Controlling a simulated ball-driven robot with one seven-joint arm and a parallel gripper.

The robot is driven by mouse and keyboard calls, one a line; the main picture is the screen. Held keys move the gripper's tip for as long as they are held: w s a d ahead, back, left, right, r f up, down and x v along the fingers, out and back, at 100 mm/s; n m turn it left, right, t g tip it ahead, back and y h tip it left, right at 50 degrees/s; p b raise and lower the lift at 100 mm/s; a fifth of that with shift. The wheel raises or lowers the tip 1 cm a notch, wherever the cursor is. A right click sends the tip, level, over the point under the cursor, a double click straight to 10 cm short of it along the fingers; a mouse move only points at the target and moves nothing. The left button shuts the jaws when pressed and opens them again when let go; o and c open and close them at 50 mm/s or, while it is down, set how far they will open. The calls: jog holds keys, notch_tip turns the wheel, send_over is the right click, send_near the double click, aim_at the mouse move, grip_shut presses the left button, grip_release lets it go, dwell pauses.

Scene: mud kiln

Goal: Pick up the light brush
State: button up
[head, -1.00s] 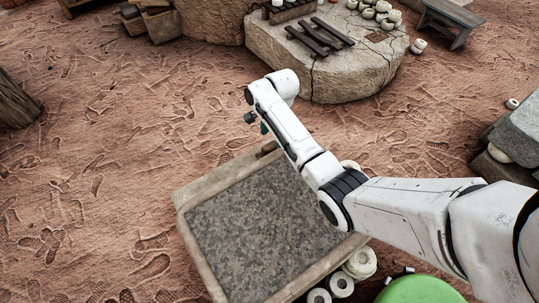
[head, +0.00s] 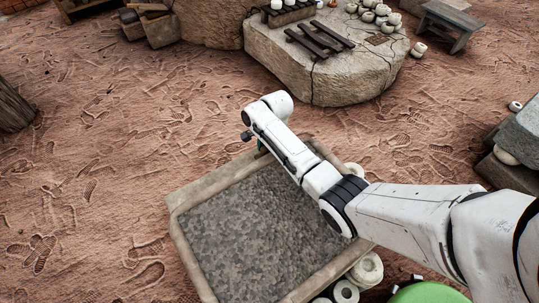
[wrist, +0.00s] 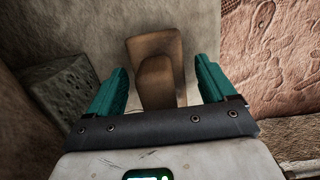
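A brown, rounded wooden piece (wrist: 157,80) stands between my fingers in the wrist view, with a darker part behind a lighter one. It may be the light brush, but I cannot make out bristles. My gripper (wrist: 163,66) is open, its two teal fingers on either side of the piece with gaps on both sides. In the head view my arm hides most of the gripper, which is over the far edge of the stone-rimmed tray (head: 188,228). No brush can be made out in the head view.
White rings (head: 367,270) lie by the tray's near right corner, beside a green round thing (head: 428,294). A large stone slab (head: 340,76) with wooden racks and pots stands at the back. Open footprinted ground (head: 90,150) lies left.

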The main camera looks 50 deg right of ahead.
jog(key=c, duration=1.1)
notch_tip(320, 180, up, 10)
jog(key=p, duration=0.5)
